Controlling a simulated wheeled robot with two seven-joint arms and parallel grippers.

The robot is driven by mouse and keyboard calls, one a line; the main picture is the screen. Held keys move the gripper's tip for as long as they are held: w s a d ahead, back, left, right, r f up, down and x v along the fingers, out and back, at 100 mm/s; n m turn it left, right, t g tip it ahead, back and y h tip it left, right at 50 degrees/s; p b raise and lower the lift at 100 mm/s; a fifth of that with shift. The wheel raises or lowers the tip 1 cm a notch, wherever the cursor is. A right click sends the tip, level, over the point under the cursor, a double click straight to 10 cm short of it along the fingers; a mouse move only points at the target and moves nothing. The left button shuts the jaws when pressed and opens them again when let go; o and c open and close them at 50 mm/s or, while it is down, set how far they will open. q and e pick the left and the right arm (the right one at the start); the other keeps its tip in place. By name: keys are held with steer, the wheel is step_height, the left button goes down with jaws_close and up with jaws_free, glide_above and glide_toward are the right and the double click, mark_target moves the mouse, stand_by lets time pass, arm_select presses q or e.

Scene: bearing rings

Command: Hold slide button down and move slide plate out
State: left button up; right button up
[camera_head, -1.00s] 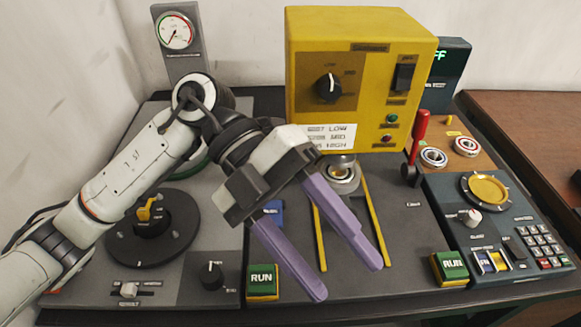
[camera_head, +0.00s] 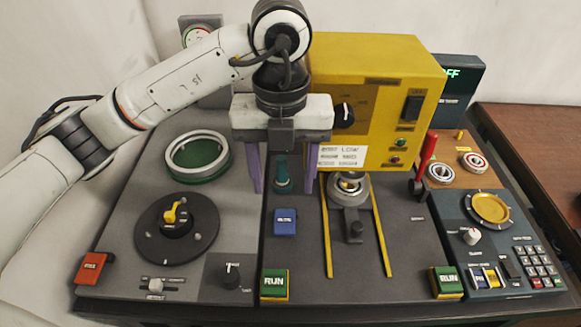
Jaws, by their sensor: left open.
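The blue button (camera_head: 285,221), its small label hard to read, sits on the grey middle panel. The dark slide plate (camera_head: 354,223) lies between two yellow rails to its right, with a metal ring (camera_head: 349,187) at its far end by the yellow box. My left gripper (camera_head: 284,192) points down behind the blue button. Its two purple fingers are open, one on each side of a teal knob (camera_head: 282,176) in the picture; I cannot tell whether they touch it. My right gripper is not in view.
The yellow box (camera_head: 375,75) stands close behind and right of my left gripper. A red lever (camera_head: 427,160) rises at right. Green RUN buttons (camera_head: 275,283) and (camera_head: 447,281) sit near the front edge. A dark dial (camera_head: 177,228) is at left.

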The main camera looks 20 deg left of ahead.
mark_target(284, 221)
arm_select(q)
step_height(284, 221, down, 10)
steer(key=shift+r+b, duration=0.15)
steer(key=shift+b, duration=0.2)
steer(key=c, duration=1.1)
